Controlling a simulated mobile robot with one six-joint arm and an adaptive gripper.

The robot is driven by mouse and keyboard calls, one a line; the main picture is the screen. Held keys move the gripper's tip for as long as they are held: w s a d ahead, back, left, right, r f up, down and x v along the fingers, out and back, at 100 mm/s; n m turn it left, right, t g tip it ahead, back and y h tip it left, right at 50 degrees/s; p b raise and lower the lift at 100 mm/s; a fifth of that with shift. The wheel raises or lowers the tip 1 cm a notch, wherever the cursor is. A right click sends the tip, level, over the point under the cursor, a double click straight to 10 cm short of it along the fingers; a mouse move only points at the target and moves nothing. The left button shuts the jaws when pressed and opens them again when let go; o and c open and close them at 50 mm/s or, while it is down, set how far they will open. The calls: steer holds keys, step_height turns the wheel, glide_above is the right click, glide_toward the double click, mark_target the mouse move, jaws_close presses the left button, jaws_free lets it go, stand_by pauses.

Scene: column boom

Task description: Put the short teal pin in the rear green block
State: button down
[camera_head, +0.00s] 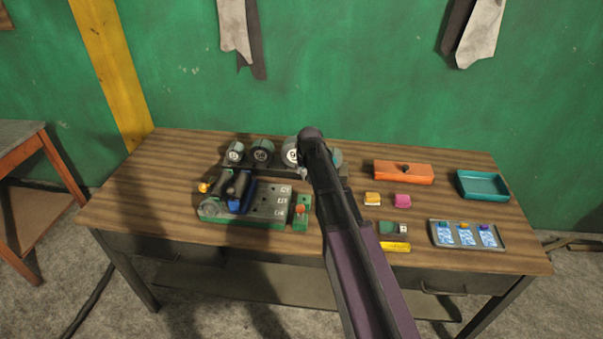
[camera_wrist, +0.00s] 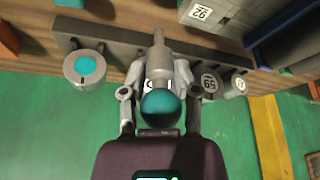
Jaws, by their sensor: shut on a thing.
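My gripper (camera_wrist: 160,98) is shut on the teal pin, whose round teal head (camera_wrist: 162,107) sits between the fingers. Its grey shaft (camera_wrist: 158,52) points away from my palm, over a dark rail. In the head view my arm hides the gripper and pin. A smaller dark green block (camera_head: 386,228) lies further right. I cannot tell which is the rear green block.
A rail carries several round, number-marked pieces (camera_head: 262,150); one has a teal top (camera_wrist: 88,68). An orange box (camera_head: 403,172), yellow and pink blocks, a teal tray (camera_head: 483,186) and a grey tray (camera_head: 440,243) lie at the right. The green wall rises behind the table.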

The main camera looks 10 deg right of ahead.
steer(key=shift+s, duration=0.1)
steer(key=shift+d+f+b, duration=0.15)
steer(key=shift+f+b, duration=1)
steer(key=shift+b, duration=0.05)
steer(key=shift+f, duration=0.1)
steer(key=b, duration=0.6)
glide_above(303, 197)
steer(key=s, duration=0.1)
steer(key=shift+s+d+f, duration=0.1)
steer(key=shift+f, duration=2.75)
steer(key=shift+f+b, duration=1.65)
steer(key=shift+f, duration=0.05)
